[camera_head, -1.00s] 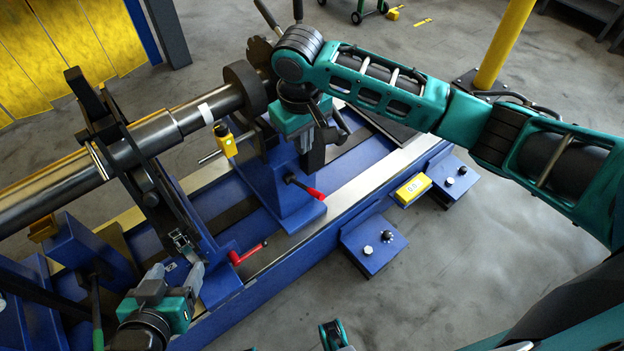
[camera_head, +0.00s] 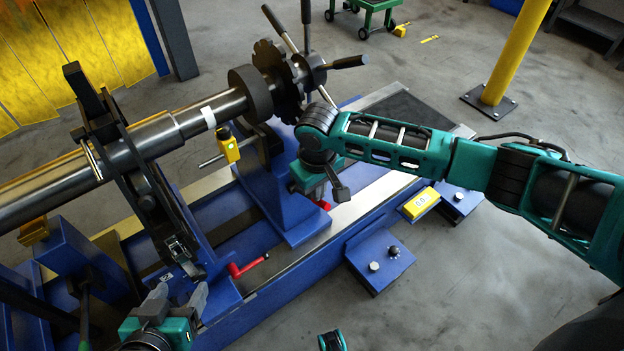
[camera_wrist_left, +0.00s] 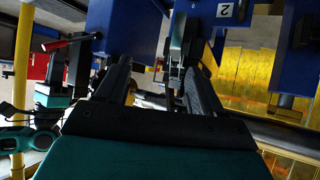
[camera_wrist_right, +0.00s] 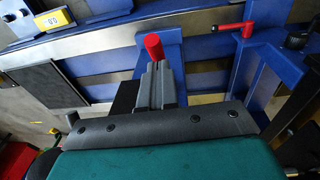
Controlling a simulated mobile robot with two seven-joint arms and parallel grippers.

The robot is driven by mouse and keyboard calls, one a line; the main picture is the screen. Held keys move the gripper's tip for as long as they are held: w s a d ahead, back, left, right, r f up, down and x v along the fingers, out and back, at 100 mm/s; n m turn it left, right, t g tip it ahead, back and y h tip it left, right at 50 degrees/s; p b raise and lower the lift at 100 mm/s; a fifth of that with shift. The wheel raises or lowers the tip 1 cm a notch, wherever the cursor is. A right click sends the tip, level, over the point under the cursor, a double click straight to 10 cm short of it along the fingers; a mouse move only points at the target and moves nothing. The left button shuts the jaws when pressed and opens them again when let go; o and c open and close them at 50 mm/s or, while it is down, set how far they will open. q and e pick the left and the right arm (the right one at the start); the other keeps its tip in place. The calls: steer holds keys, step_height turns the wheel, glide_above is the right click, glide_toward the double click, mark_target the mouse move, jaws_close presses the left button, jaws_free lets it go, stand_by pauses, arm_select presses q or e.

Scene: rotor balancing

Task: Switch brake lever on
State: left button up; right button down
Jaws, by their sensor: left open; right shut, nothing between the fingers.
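Two red-handled levers stand on the blue machine; I cannot tell which is the brake lever. One red handle (camera_head: 323,205) is at the right pedestal, mostly hidden by my right arm in the head view. It shows end-on in the right wrist view (camera_wrist_right: 153,45), just beyond the tips of my right gripper (camera_wrist_right: 155,72), which is shut and empty. I cannot tell whether they touch. The other red lever (camera_head: 248,265) points sideways near the left pedestal. My left gripper (camera_head: 178,292) is open, by a metal latch (camera_head: 180,250) on the left pedestal.
A long steel shaft (camera_head: 95,170) with a toothed disc (camera_head: 275,80) and spoked handles lies across the pedestals. A yellow display (camera_head: 420,203) and a blue box with knobs (camera_head: 380,260) sit along the front edge. A yellow post (camera_head: 515,50) stands behind.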

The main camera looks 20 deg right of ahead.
mark_target(327, 209)
stand_by(0.4)
steer(key=shift+s+d+f+t+p, duration=0.25)
steer(key=shift+s+p, duration=0.2)
steer(key=shift+p, duration=0.45)
steer(key=f+t+p, duration=0.1)
steer(key=s+f+p, duration=0.1)
steer(key=s+f+t+y+p, duration=0.1)
steer(key=shift+s+d+t+p, duration=0.15)
steer(key=shift+d+t+p, duration=0.15)
steer(key=shift+t, duration=0.05)
step_height(327, 209, down, 9)
steer(key=s+t+y+b, duration=0.1)
steer(key=t+y+b, duration=0.1)
steer(key=t+b, duration=0.3)
steer(key=shift+d+r+b, duration=0.15)
steer(key=shift+d+b, duration=0.1)
steer(key=shift+b, duration=0.2)
steer(key=shift+s, duration=0.1)
